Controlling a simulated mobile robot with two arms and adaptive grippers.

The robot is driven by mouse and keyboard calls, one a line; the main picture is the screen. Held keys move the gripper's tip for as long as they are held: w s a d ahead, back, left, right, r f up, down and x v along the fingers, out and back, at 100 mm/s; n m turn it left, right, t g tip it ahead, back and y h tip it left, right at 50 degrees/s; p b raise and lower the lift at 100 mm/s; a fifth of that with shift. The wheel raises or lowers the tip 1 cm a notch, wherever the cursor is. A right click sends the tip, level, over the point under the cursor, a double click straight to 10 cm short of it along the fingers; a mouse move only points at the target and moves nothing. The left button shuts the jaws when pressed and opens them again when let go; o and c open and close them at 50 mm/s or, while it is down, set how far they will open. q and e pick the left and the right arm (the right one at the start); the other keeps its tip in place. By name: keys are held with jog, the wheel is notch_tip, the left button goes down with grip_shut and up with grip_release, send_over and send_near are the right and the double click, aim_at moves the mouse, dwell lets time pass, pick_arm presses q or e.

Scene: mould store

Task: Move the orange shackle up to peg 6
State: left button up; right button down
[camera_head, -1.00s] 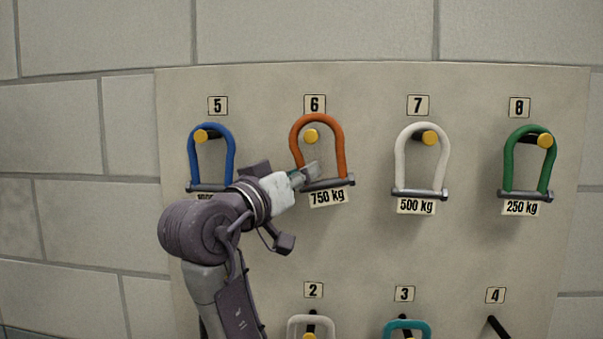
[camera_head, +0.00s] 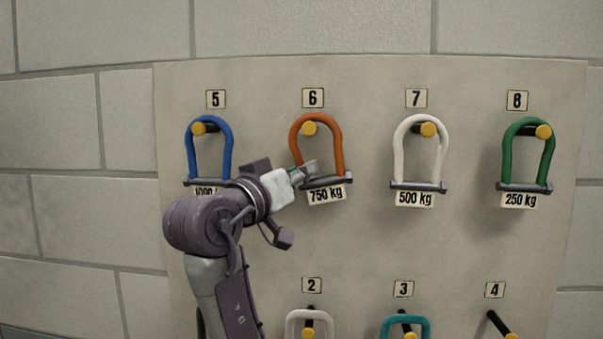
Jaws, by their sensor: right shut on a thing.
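The orange shackle (camera_head: 337,152) is at peg 6 (camera_head: 309,128) in the head view. The peg's yellow tip shows inside its bow, just under the top of the curve. A grey bolt crosses its lower end, above a 750 kg tag (camera_head: 326,194). My right gripper (camera_head: 304,174) is shut on the shackle at its lower left, near the bolt. The gripper hides the lower left leg and the bolt's left end. I cannot tell whether the bow rests on the peg. My left gripper is not in view.
A blue shackle (camera_head: 228,150) hangs on peg 5, close above my right arm. A white shackle (camera_head: 398,160) hangs on peg 7 and a green one (camera_head: 508,155) on peg 8. Below, pegs 2 and 3 hold shackles; peg 4 (camera_head: 502,325) is bare.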

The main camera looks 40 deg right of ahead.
jog(key=c, duration=1.1)
grip_release()
jog(key=shift+s, duration=0.1)
jog(key=shift+a, duration=0.1)
jog(key=v, duration=0.8)
